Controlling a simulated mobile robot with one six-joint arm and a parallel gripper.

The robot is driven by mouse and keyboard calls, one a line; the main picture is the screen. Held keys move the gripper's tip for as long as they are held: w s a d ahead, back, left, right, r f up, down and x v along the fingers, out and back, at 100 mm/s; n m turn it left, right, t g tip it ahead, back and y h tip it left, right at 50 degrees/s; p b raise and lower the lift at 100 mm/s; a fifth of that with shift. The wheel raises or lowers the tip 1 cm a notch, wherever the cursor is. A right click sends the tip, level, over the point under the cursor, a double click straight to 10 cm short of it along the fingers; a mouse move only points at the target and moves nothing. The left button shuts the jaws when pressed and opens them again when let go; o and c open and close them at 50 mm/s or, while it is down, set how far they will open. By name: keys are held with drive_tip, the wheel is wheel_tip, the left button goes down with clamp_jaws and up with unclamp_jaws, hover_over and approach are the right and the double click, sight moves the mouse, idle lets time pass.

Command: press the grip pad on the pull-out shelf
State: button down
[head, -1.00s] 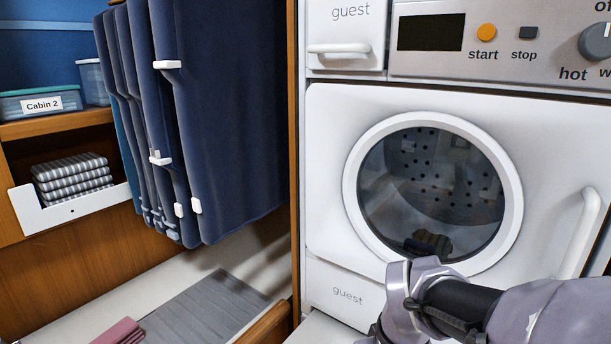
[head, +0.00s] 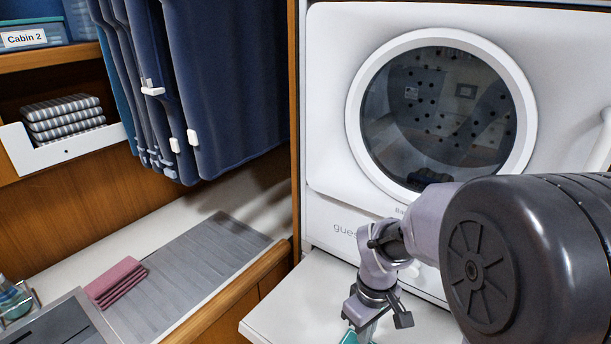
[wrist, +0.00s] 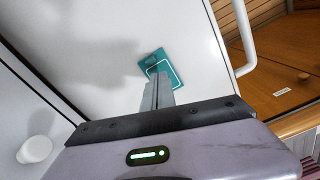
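The white pull-out shelf (head: 290,318) juts out below the washer in the head view. It also fills the upper middle of the wrist view (wrist: 90,45). The teal grip pad (wrist: 151,59), with a pale outline, lies on the shelf. A bit of the pad shows at the bottom edge of the head view (head: 349,338), partly behind my wrist. My gripper (wrist: 157,78) has its two fingers together, with nothing visible between them. Its tips are over the lower part of the pad in the wrist view. I cannot tell whether they touch it.
The washer with a round door (head: 445,115) stands behind my arm. A grey mat (head: 190,275) with a folded pink cloth (head: 117,281) lies on the counter at left. Navy garments (head: 225,90) hang above. A white rail (wrist: 243,40) shows beside the shelf in the wrist view.

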drive_tip(key=shift+f, duration=0.9)
drive_tip(key=shift+f+b, duration=0.4)
drive_tip(key=shift+b, duration=0.2)
drive_tip(key=shift+r, duration=0.15)
wheel_tip(320, 180, up, 5)
drive_tip(key=p, duration=0.5)
drive_tip(key=s+a+r+m+t+y+b, duration=0.1)
drive_tip(key=s+r+m+t+b, duration=0.2)
drive_tip(key=s+r+m, duration=0.2)
drive_tip(key=s+a+r+m+t+y+b, duration=0.1)
drive_tip(key=s+r+m+b, duration=0.3)
drive_tip(key=s, duration=0.6)
drive_tip(key=r+m+t, duration=0.1)
drive_tip(key=m, duration=0.1)
drive_tip(key=shift+r+m+t, duration=0.15)
drive_tip(key=shift+m+t, duration=0.15)
drive_tip(key=shift+t, duration=0.1)
